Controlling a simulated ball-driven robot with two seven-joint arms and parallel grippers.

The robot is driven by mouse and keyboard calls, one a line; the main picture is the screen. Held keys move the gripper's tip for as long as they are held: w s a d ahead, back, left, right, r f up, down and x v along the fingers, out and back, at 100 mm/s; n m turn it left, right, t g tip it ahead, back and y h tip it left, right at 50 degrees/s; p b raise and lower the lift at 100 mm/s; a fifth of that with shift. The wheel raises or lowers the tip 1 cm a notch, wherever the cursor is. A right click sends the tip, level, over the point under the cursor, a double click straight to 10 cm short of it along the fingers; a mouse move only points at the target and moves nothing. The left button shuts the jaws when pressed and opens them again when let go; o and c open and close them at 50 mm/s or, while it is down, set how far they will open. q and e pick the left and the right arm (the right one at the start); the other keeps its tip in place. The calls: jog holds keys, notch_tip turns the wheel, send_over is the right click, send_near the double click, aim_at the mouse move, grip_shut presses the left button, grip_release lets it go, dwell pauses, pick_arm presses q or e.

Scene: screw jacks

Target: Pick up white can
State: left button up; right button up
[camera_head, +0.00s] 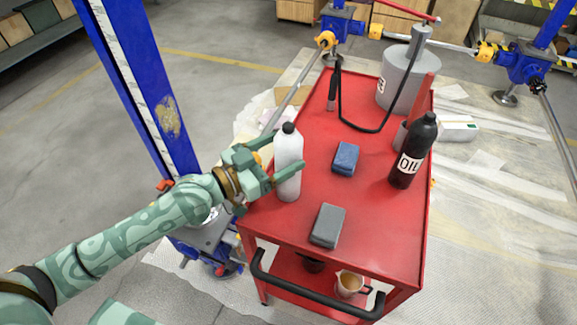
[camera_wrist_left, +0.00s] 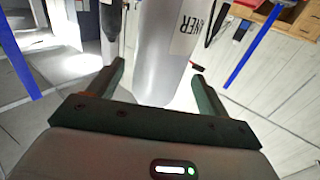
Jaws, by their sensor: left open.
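The white can (camera_head: 289,168), a tall white bottle with a black cap, stands upright at the left edge of the red cart's top. My left gripper (camera_head: 282,158) comes in from the left and is open, with one finger on the far side of the can and the other passing in front of it. In the left wrist view the can (camera_wrist_left: 163,60) rises between the two fingers (camera_wrist_left: 158,88), with part of a dark-lettered label showing. I cannot tell whether either finger touches it. My right gripper is not in view.
The red cart (camera_head: 385,240) also holds a blue block (camera_head: 345,158), a grey block (camera_head: 327,226), a black oil bottle (camera_head: 412,155) and a large grey canister (camera_head: 400,82). A blue post (camera_head: 140,90) stands left of the cart, behind my arm. The cart's top centre has free room.

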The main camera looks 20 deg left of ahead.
pick_arm(q)
jog(key=x, duration=0.4)
jog(key=shift+d, duration=0.15)
grip_shut()
